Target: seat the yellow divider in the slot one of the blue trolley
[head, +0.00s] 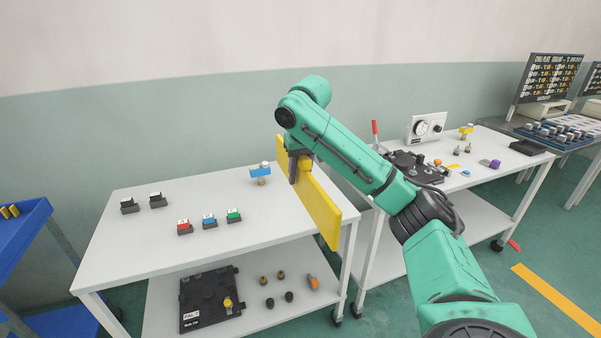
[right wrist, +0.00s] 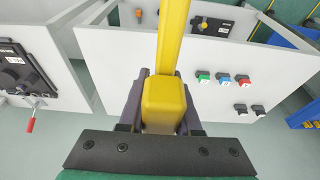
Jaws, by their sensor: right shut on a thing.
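The yellow divider (head: 321,208) is a long flat panel, held in the air over the right edge of the near white table. My right gripper (head: 300,172) is shut on it near its upper left end. In the right wrist view the divider (right wrist: 173,40) stands between the fingers of my right gripper (right wrist: 162,110) and runs away from the camera. The blue trolley (head: 25,235) is at the far left, partly cut off, with yellow pieces at its upper edge. It also shows at the right edge of the right wrist view (right wrist: 306,117). Its slots cannot be made out. My left gripper is not in view.
The near white table (head: 140,240) carries red, blue and green buttons (head: 209,220), two black blocks (head: 144,202) and a blue-topped part (head: 260,172). Its lower shelf holds a black plate (head: 208,298). A second table (head: 490,160) with a fixture stands right. Floor shows between trolley and table.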

